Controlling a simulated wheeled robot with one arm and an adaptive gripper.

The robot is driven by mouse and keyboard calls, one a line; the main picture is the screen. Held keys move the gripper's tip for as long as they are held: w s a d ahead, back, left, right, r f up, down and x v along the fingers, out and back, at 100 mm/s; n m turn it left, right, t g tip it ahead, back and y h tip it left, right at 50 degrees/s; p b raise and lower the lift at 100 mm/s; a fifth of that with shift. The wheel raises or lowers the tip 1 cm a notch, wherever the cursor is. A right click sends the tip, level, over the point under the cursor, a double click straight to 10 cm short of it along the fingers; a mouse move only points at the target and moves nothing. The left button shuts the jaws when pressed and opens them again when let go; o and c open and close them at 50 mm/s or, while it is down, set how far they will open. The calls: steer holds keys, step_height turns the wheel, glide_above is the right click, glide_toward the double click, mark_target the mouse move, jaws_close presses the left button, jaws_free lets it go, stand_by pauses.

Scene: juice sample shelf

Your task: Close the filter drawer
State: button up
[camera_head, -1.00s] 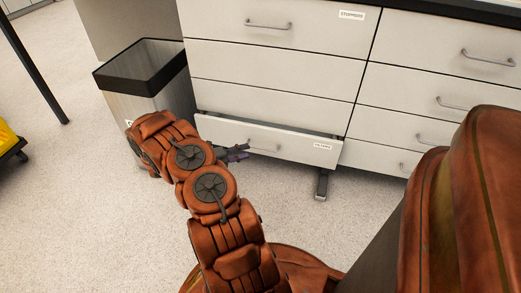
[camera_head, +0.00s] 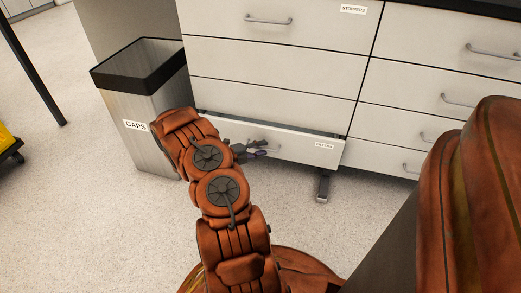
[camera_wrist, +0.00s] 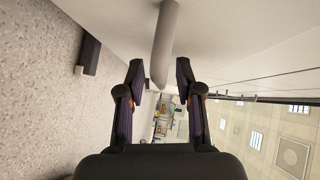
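The filter drawer (camera_head: 300,148) is the lowest drawer of the left column in the head view, with a small label at its right. It stands a little way out, with a dark gap along its top edge. Its grey handle (camera_wrist: 164,42) shows close up in the wrist view. My gripper (camera_wrist: 159,72) is open, with the handle reaching between its two dark fingers; I cannot tell whether they touch it. In the head view my gripper (camera_head: 254,151) is at the left part of the drawer front, covering part of the handle.
A bin (camera_head: 150,90) labelled CAPS stands left of the drawers, close to my arm. Other drawers (camera_head: 270,65) above and at the right are shut. A dark cabinet foot (camera_head: 323,186) stands below.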

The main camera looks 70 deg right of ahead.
steer(key=shift+c, duration=0.3)
jaws_close()
stand_by(0.3)
